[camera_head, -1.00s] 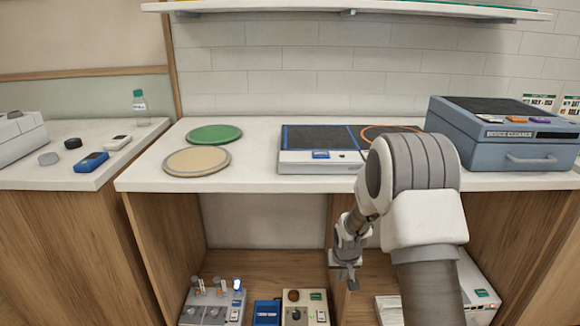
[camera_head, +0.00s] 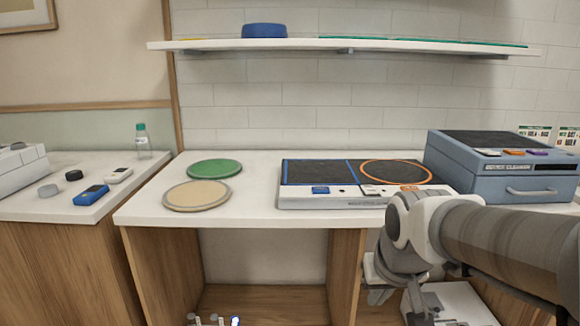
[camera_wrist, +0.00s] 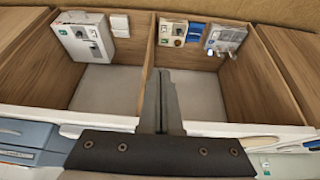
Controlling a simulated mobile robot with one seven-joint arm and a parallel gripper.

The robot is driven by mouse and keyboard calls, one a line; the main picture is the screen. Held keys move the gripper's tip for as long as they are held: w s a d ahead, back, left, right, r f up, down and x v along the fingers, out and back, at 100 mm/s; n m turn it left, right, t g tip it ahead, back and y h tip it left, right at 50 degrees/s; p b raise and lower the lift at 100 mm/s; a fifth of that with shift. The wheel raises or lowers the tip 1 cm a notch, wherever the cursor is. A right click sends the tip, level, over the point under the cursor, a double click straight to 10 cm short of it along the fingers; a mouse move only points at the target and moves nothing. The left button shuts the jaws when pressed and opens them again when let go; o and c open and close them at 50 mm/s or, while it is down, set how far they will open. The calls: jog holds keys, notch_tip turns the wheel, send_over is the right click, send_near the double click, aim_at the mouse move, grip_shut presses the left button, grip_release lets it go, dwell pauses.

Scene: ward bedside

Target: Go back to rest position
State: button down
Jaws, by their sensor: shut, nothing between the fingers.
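My gripper (camera_wrist: 162,100) shows in the wrist view with its fingers together and nothing between them. In that view it hangs in front of the open cabinet, over the upright divider (camera_wrist: 146,62) between two compartments. In the head view my arm reaches in from the right edge and bends down at the counter's front edge. The fingertips are not clear in the head view; they are low in the picture or cut off.
The white counter (camera_head: 255,207) carries a green disc (camera_head: 215,168), a beige disc (camera_head: 196,194), a black-topped device (camera_head: 320,172) and a blue device cleaner box (camera_head: 505,180). A shelf (camera_head: 350,44) above holds a blue object (camera_head: 264,31). Devices sit in the cabinet below.

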jog(key=s+r+p, duration=0.1)
jog(key=s+r, duration=0.2)
jog(key=s, duration=0.9)
notch_tip(320, 180, up, 20)
jog(key=p, duration=2)
jog(key=shift+a+r+p, duration=0.2)
jog(key=shift+r+p, duration=0.05)
jog(key=shift+p, duration=0.05)
jog(key=shift+w, duration=0.15)
